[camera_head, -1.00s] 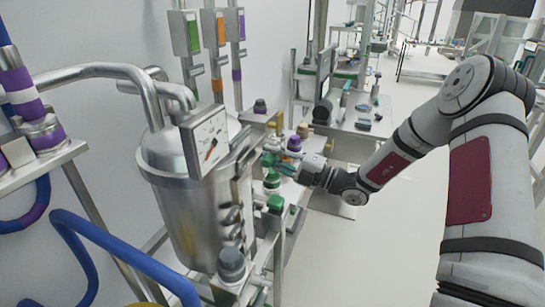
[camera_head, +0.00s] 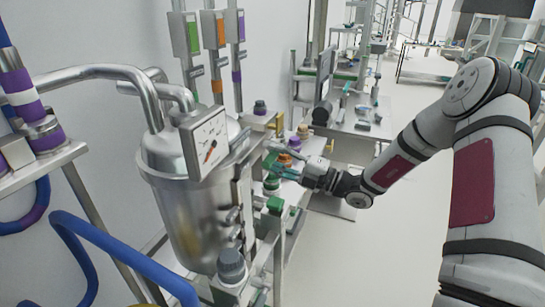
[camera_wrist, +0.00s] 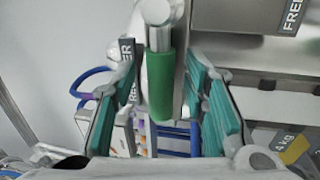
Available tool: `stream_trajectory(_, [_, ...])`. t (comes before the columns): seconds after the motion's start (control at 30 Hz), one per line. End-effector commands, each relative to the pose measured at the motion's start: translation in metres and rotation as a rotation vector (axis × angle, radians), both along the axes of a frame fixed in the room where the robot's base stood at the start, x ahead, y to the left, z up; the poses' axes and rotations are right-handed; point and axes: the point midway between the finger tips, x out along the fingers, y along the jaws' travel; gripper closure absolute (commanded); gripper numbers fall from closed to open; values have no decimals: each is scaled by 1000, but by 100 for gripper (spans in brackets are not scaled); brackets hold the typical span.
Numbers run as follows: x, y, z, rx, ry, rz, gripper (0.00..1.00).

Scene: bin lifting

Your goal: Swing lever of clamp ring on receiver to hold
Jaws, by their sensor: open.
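My gripper (camera_head: 278,160) is at the right side of the bench fittings, with its teal fingers spread apart. In the wrist view my gripper (camera_wrist: 163,80) is open. A green-sleeved metal handle (camera_wrist: 160,85) stands between the fingers, with visible gaps to either side; it looks like a lever, but I cannot confirm it is the clamp ring's. The clamp ring and the receiver cannot be clearly made out in either view.
A large steel vessel (camera_head: 190,215) with a gauge plate (camera_head: 205,143) stands left of my gripper. Capped fittings, including a green one (camera_head: 272,184), are close below it. Grey panels with "FREE" labels (camera_wrist: 292,16) border the handle. Open floor (camera_head: 400,240) lies to the right.

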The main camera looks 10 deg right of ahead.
Motion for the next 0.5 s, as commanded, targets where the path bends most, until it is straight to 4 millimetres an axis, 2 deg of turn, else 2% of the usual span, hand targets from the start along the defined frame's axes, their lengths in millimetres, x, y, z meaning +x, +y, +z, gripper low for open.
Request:
stream_trajectory(0.3, [-36,-51,-12,1,2,-5,60])
stream_trajectory(0.5, [-54,-76,-18,3,0,-4,60])
